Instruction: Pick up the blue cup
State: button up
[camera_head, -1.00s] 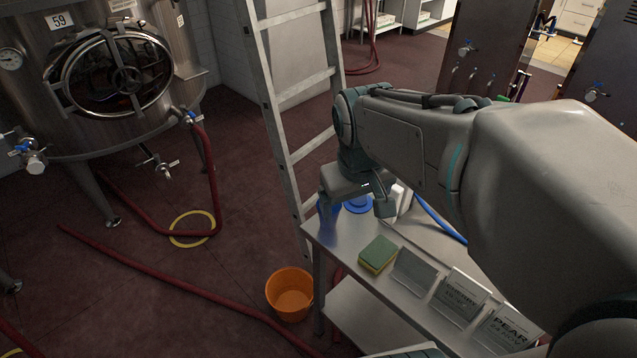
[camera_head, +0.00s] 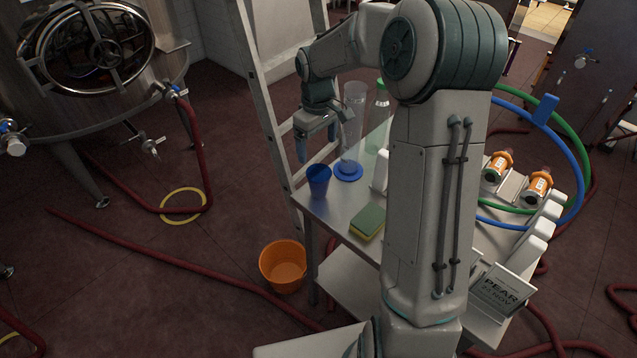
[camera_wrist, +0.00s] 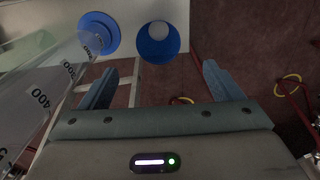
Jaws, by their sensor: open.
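The blue cup (camera_head: 318,181) stands upright at the left corner of the metal table (camera_head: 340,211). In the wrist view the cup (camera_wrist: 158,46) shows from above, past the fingertips and between their lines, with something pale inside it. My gripper (camera_head: 315,150) is open and empty, above and behind the cup, apart from it. In the wrist view my gripper (camera_wrist: 164,78) has its two blue-grey fingers spread wide.
A clear graduated cylinder on a blue base (camera_head: 348,171) stands close right of the cup; its scale (camera_wrist: 38,98) fills the wrist view's left. A green-yellow sponge (camera_head: 367,222) lies in front. A ladder (camera_head: 262,105) stands behind; an orange bucket (camera_head: 283,267) is on the floor.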

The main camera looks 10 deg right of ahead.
send_near(318, 174)
jog(key=s+f, duration=0.2)
jog(key=s, duration=0.1)
jog(key=shift+w+a+f+p, duration=0.15)
jog(key=shift+f+p, duration=0.3)
jog(key=shift+f, duration=0.85)
jog(key=shift+w+a+f+p, duration=0.1)
jog(key=shift+f+p, duration=0.35)
jog(key=shift+f, duration=0.85)
jog(key=c, duration=1)
